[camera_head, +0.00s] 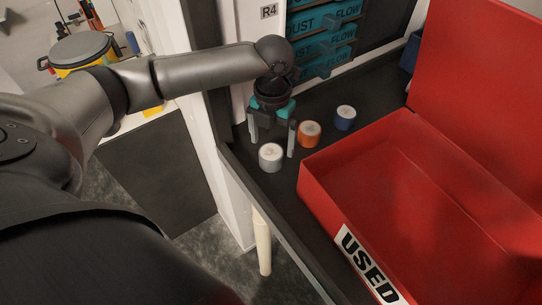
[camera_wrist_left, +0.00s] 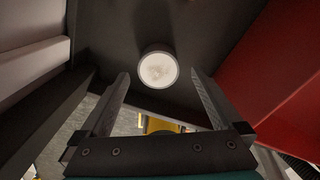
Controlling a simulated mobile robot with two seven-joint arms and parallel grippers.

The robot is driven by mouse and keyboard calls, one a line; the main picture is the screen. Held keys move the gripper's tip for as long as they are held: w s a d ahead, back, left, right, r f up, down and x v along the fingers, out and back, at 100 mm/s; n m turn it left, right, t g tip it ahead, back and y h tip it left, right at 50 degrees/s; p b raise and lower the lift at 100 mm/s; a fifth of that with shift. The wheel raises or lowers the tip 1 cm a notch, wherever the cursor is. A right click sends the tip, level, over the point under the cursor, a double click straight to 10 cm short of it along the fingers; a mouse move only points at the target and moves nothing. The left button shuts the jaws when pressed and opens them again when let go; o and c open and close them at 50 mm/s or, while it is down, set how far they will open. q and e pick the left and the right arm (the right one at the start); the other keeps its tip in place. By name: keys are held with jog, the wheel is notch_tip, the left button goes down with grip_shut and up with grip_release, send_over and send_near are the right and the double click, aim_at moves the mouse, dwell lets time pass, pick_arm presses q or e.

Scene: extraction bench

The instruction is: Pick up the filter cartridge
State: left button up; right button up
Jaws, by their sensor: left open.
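Three small capped cylinders stand upright on the dark bench: a white one (camera_head: 271,158), an orange one (camera_head: 309,134) and a blue one (camera_head: 345,118). The pictures do not show which is called the filter cartridge. My left gripper (camera_head: 272,148) is open, pointing down above the bench, close to the white cylinder. In the left wrist view the white cylinder (camera_wrist_left: 158,70) shows its pale round top just beyond and between the fingertips (camera_wrist_left: 159,76). Nothing is held. My right gripper is not in view.
A red open box (camera_head: 330,188) marked USED stands right of the cylinders, its lid raised. Teal boxes (camera_head: 322,45) marked DUST FLOW are stacked behind. A raised bench edge (camera_head: 262,215) runs along the left. A yellow container (camera_head: 80,50) is at far left.

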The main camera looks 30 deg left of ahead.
aim_at(271, 152)
pick_arm(q)
notch_tip(271, 152, down, 5)
jog(key=shift+s+a+r, duration=0.1)
jog(key=shift+s+r, duration=0.05)
jog(key=shift+r, duration=0.05)
jog(key=c, duration=1.4)
jog(key=shift+r, duration=0.1)
jog(key=shift+r, duration=0.15)
